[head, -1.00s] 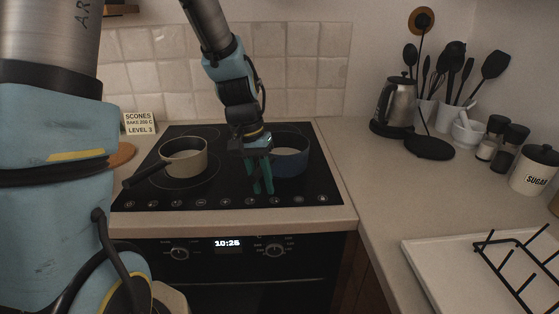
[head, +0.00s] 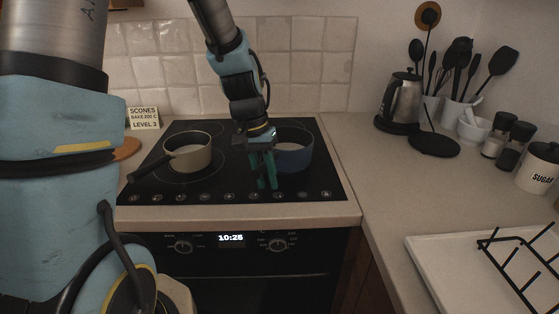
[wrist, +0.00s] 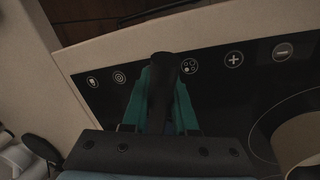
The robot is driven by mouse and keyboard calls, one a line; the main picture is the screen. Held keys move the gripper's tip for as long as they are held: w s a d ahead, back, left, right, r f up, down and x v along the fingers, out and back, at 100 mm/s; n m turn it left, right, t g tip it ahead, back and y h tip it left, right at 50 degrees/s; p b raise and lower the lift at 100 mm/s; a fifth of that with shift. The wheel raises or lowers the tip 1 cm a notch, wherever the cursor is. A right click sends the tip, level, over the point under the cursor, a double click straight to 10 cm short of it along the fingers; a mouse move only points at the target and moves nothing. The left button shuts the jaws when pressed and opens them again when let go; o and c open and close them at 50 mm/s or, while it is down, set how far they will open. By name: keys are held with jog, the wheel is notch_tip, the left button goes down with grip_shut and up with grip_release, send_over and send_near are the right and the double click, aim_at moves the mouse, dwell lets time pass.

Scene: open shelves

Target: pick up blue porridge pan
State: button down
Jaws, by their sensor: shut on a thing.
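The blue porridge pan (head: 296,158) is at the right of the black hob, with a pale content visible inside. My gripper (head: 265,178) is at the pan's front left, with its teal fingers pointing down. In the wrist view, my gripper (wrist: 160,85) is shut around a black handle (wrist: 162,75), which lies between the fingers and points to the hob's front edge. The pan's body is hidden in the wrist view, and the handle is mostly hidden by the fingers in the head view. I see no clear gap under the pan.
A cream pan (head: 188,155) stands on the left of the hob (head: 225,172), its dark handle pointing front left. A kettle (head: 402,100), utensil pots and jars stand on the right counter. A black rack (head: 512,262) sits on a white tray (head: 430,262) at the front right.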

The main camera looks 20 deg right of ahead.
jog(key=shift+r, duration=0.1)
notch_tip(320, 180, up, 11)
jog(key=shift+f+b, duration=0.2)
jog(key=shift+b, duration=0.45)
notch_tip(320, 180, up, 4)
jog(key=p, duration=0.3)
jog(key=shift+r+p, duration=0.15)
jog(key=shift+p, duration=0.25)
